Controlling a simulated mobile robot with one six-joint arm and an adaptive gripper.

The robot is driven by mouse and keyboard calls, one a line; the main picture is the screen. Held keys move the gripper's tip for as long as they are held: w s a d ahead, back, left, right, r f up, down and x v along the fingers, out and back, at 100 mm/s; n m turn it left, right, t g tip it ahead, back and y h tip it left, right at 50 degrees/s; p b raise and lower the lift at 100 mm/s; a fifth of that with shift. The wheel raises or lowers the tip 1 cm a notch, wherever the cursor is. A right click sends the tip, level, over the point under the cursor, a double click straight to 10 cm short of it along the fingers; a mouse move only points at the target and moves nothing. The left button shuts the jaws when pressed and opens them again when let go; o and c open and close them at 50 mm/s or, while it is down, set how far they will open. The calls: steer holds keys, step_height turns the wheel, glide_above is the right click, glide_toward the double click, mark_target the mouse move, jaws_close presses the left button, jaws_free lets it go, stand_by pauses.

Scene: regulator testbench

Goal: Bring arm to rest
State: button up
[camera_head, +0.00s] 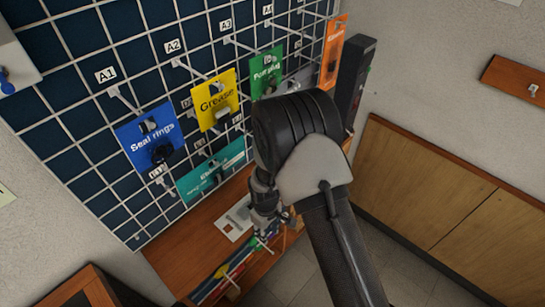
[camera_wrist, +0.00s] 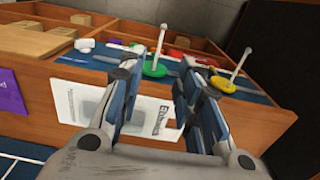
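My arm reaches across the middle of the head view. My gripper (camera_head: 266,220) is small there and partly hidden by my own arm links, just in front of the wooden bench below the pegboard (camera_head: 118,140). In the wrist view my gripper (camera_wrist: 160,72) has its two blue-grey fingers apart. Nothing is held between them. Behind the gap is a white printed card (camera_wrist: 130,112) on the wooden front. A green disc with a white peg (camera_wrist: 155,68) and a yellow disc with a white peg (camera_wrist: 223,84) stand beyond the fingertips.
Hanging cards fill the pegboard: blue Seal rings (camera_head: 148,137), yellow Grease (camera_head: 214,99), green (camera_head: 267,71), teal (camera_head: 211,170) and orange (camera_head: 334,52). A wooden cabinet (camera_head: 420,190) stands at right. Wooden boxes (camera_wrist: 45,42) sit in a compartment. The floor at lower right is clear.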

steer(key=w+d+r+m+t, duration=0.1)
steer(key=d+r, duration=0.1)
steer(key=r, duration=0.5)
steer(key=w+d+r+m, duration=0.1)
steer(key=w+d+r, duration=0.1)
steer(key=r, duration=0.5)
steer(key=s+d+r+m+t+b, duration=0.15)
steer(key=s+d+r, duration=0.25)
steer(key=r, duration=0.5)
steer(key=s+d+r+m, duration=0.3)
steer(key=d+r, duration=0.2)
steer(key=r, duration=0.4)
steer(key=s+d+r+m+t, duration=0.1)
steer(key=s+d+r+m, duration=0.1)
steer(key=s, duration=0.5)
steer(key=s+d+r+m+t, duration=0.1)
steer(key=s+d+r, duration=0.3)
steer(key=s, duration=0.4)
steer(key=shift+d+r+m, duration=0.3)
steer(key=shift+m, duration=0.15)
